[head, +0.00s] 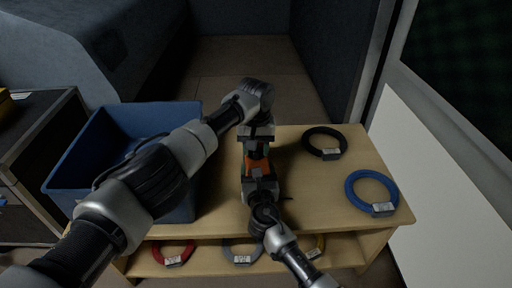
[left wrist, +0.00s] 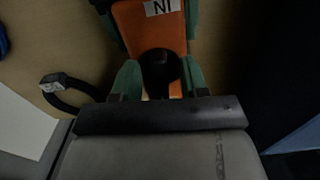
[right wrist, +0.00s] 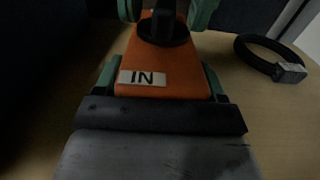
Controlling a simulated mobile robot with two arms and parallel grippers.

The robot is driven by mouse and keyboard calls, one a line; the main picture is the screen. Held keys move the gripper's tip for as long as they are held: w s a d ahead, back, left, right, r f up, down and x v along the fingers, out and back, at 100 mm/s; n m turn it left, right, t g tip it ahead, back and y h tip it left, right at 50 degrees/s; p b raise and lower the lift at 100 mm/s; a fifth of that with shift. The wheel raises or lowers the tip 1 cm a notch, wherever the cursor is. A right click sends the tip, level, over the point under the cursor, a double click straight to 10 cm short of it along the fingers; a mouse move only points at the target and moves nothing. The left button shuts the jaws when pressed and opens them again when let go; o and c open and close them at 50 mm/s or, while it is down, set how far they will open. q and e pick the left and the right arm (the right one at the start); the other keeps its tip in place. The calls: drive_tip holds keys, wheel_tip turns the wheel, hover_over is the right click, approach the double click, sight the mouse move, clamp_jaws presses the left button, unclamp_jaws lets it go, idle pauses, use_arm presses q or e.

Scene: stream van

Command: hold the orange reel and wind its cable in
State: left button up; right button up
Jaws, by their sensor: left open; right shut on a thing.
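The orange reel (head: 257,167) stands on the wooden table, mostly hidden between my two grippers in the head view. Its orange face with a white "IN" label shows in the right wrist view (right wrist: 160,62) and in the left wrist view (left wrist: 152,28). My right gripper (right wrist: 160,85) is shut on the reel's body, one green finger on each side. My left gripper (left wrist: 158,80) is open at the reel's far side, its green fingers on either side of a dark round knob or crank handle (left wrist: 159,68). I cannot tell whether they touch it. Little of the cable shows.
A black cable coil (head: 324,142) and a blue cable coil (head: 371,190) lie on the table (head: 310,205) to the right. A blue crate (head: 75,160) is at the left. Red (head: 174,254), grey and yellow coils are on the lower shelf.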

use_arm(q)
drive_tip(key=shift+f, duration=0.1)
clamp_jaws()
idle(0.4)
drive_tip(key=m, duration=0.5)
drive_tip(key=shift+a+m, duration=0.2)
drive_tip(key=shift+m, duration=0.1)
drive_tip(key=m, duration=0.5)
drive_tip(key=shift+w+a, duration=0.2)
drive_tip(key=shift+w, duration=0.05)
drive_tip(key=m, duration=0.6)
drive_tip(key=shift+w+a+m, duration=0.1)
drive_tip(key=shift+w+m, duration=0.25)
drive_tip(key=shift+m, duration=0.05)
drive_tip(key=m, duration=0.5)
drive_tip(key=shift+w+m, duration=0.3)
drive_tip(key=shift+m, duration=0.1)
